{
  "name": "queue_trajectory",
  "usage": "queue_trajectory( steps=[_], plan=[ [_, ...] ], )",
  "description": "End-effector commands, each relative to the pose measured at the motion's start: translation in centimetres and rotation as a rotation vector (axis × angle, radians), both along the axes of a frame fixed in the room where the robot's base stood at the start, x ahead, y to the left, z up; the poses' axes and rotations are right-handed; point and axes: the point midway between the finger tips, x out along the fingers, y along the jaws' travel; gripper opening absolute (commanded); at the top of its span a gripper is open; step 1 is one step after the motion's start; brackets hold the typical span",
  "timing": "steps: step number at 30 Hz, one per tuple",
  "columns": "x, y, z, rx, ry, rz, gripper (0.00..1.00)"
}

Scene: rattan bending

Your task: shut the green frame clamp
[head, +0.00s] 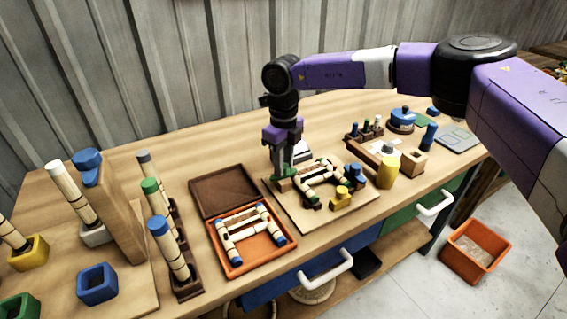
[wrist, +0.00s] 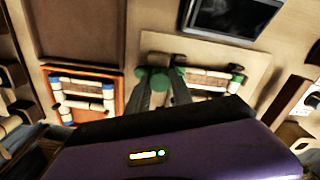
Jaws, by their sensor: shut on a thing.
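The green frame clamp (head: 289,172) is at the left back corner of the wooden jig board (head: 343,209), beside the rattan frame pieces (head: 312,188). It also shows in the wrist view (wrist: 160,61), between my fingertips. My gripper (head: 281,175) reaches down from above with its fingers shut on the green clamp. In the wrist view my fingers (wrist: 158,82) hide part of the clamp, and I cannot tell how far it is closed. A yellow clamp (head: 341,198) and a blue clamp (head: 354,174) stand on the right part of the board.
An orange tray (head: 290,247) with rattan pieces and a brown lid lies left of the board. Upright rattan holders (head: 184,284) stand further left.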

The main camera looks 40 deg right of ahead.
Motion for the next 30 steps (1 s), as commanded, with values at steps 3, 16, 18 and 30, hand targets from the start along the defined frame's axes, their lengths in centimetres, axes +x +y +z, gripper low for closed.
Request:
queue_trajectory(
  steps=[3,16,18,30],
  plan=[
    [0.0,-0.1,0.1,-0.001,-0.001,-0.006,0.0],
    [0.0,-0.1,0.1,-0.001,-0.001,-0.004,0.49],
    [0.0,0.0,0.1,0.0,-0.001,-0.004,0.49],
    [0.1,-0.1,2.4,-0.003,-0.002,-0.003,0.49]
  ],
)
